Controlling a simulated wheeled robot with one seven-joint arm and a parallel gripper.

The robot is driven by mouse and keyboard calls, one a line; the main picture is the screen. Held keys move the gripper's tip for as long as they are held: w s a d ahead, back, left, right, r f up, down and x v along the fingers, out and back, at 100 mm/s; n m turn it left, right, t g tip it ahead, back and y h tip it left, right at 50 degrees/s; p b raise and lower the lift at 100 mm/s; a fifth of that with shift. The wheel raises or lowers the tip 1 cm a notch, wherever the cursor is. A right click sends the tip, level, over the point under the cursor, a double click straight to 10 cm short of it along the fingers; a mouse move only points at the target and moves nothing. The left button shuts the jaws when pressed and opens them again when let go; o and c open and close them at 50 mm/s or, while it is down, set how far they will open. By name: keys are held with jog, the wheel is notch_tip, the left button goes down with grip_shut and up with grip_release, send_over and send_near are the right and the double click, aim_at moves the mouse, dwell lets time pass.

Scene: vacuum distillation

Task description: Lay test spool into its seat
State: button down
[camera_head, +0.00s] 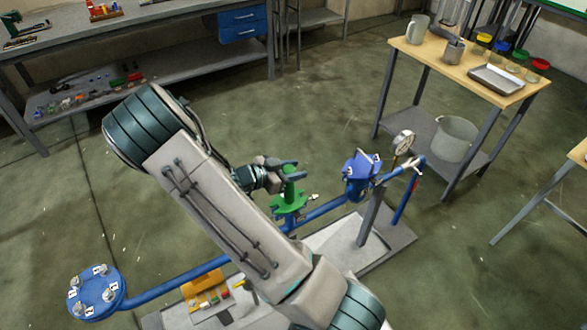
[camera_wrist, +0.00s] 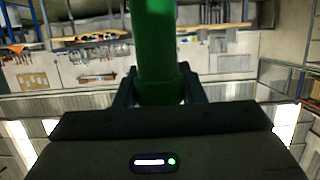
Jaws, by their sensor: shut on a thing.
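The green spool (camera_head: 290,200) is upright in the head view, with a round flange at its lower end. My gripper (camera_head: 287,172) is shut on its upper stem. In the wrist view the green stem (camera_wrist: 157,50) passes between the two fingers of my gripper (camera_wrist: 160,90). The blue pipe rig (camera_head: 180,284) stands on the floor below, with a bolted round flange (camera_head: 96,292) at its left end. The spool overlaps the pipe in the picture; I cannot tell whether it touches it. My arm hides part of the rig, and I cannot make out the seat.
A blue housing (camera_head: 361,170) and a pressure gauge (camera_head: 403,142) rise at the rig's right. A wooden-topped cart (camera_head: 470,65) stands behind right. The floor at left is clear.

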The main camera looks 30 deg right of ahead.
jog(key=c, duration=0.8)
grip_release()
jog(key=shift+c, duration=0.2)
jog(key=shift+a, duration=0.1)
jog(key=b+v, duration=0.1)
jog(key=v, duration=1.2)
jog(key=shift+a+r+b, duration=0.2)
jog(key=shift+a+b, duration=0.1)
jog(key=shift+b, duration=0.05)
